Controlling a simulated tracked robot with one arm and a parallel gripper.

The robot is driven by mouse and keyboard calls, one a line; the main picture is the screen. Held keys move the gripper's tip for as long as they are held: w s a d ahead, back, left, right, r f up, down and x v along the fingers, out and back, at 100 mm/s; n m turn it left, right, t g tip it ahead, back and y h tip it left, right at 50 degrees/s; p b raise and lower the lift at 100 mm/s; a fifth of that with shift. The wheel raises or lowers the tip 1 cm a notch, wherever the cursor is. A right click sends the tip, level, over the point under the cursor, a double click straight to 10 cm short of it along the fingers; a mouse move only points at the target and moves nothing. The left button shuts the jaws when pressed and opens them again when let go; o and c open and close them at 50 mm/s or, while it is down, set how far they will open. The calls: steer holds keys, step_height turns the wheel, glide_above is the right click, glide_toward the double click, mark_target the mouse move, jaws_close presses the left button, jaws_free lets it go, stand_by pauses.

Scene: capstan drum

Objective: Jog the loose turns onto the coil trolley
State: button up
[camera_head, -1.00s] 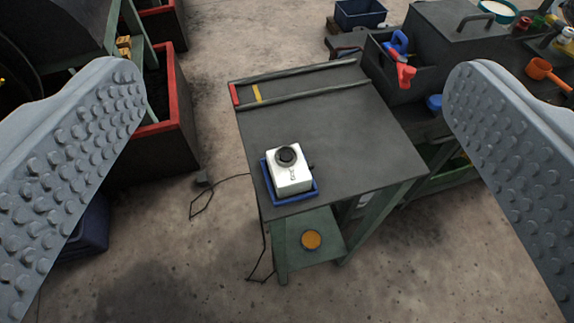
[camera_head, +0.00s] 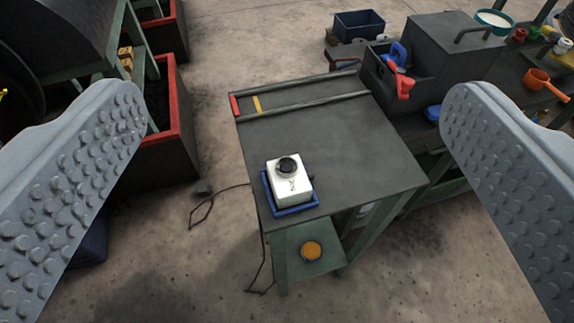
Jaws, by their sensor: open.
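A white box with a round black knob (camera_head: 289,182) on top stands in a shallow blue tray (camera_head: 293,211) at the front left of a dark bench top (camera_head: 350,150). My gripper (camera_head: 292,100) is open and empty. Its two grey studded fingers frame the view on the left and right, with the box between them in the picture and apart from both. Part of a large black rounded thing (camera_head: 50,30) shows at the upper left; I cannot tell if it is the drum. I cannot make out loose turns or a coil trolley.
Red-rimmed dark bins (camera_head: 165,155) stand at left. A dark box with a handle (camera_head: 450,45) and red and blue tools (camera_head: 400,75) stands beyond the bench's right side. An orange round thing (camera_head: 312,251) lies on the lower shelf. A black cable (camera_head: 205,208) lies on the floor.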

jaws_close()
stand_by(0.3)
stand_by(1.5)
